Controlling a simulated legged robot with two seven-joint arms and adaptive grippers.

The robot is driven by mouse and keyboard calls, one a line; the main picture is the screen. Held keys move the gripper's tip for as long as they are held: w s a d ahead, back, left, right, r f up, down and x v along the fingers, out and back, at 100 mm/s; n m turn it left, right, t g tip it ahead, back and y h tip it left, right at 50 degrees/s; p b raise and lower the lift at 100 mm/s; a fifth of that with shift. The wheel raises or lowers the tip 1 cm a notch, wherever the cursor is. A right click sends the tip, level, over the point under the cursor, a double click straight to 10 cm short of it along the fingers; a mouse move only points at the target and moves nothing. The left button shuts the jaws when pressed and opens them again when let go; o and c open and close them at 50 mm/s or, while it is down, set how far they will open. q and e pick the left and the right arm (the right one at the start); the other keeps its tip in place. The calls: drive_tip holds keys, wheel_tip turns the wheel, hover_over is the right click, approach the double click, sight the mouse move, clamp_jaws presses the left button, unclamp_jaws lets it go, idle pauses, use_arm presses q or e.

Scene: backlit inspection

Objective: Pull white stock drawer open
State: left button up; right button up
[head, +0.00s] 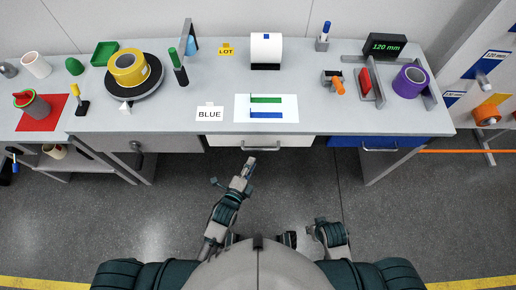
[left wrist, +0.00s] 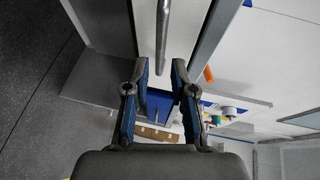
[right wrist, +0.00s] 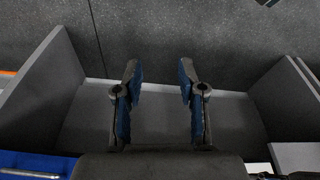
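The white stock drawer (head: 290,141) sits under the front edge of the bench, its front flush with the edge; it looks shut. Its grey bar handle (head: 262,148) runs along the front. My left gripper (head: 250,162) is just in front of the handle, toward my body. In the left wrist view my left gripper (left wrist: 160,72) is open, with the handle (left wrist: 163,35) lined up between its fingertips; I cannot tell whether they touch. My right gripper (right wrist: 159,72) is open and empty, away from the drawer.
A blue drawer (head: 345,142) with its own handle is to the right of the white one. On the bench are a BLUE card (head: 209,114), a white sheet (head: 243,104) with green and blue bars, yellow tape (head: 128,67) and purple tape (head: 410,82). The floor before the drawers is clear.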

sight(260, 149)
use_arm(q)
drive_tip(key=x, duration=0.2)
drive_tip(key=b+x, duration=0.1)
drive_tip(key=x, duration=0.5)
drive_tip(key=shift+d, duration=0.35)
drive_tip(key=shift+a, duration=0.3)
drive_tip(key=shift+d, duration=0.35)
clamp_jaws()
drive_tip(key=shift+d+f, duration=0.1)
drive_tip(key=shift+d, duration=0.1)
use_arm(e)
drive_tip(key=w+r+t, duration=0.1)
drive_tip(key=w+r, duration=0.1)
drive_tip(key=shift+w+r+t, duration=0.1)
drive_tip(key=shift+w+t, duration=0.2)
drive_tip(key=shift+t, duration=0.1)
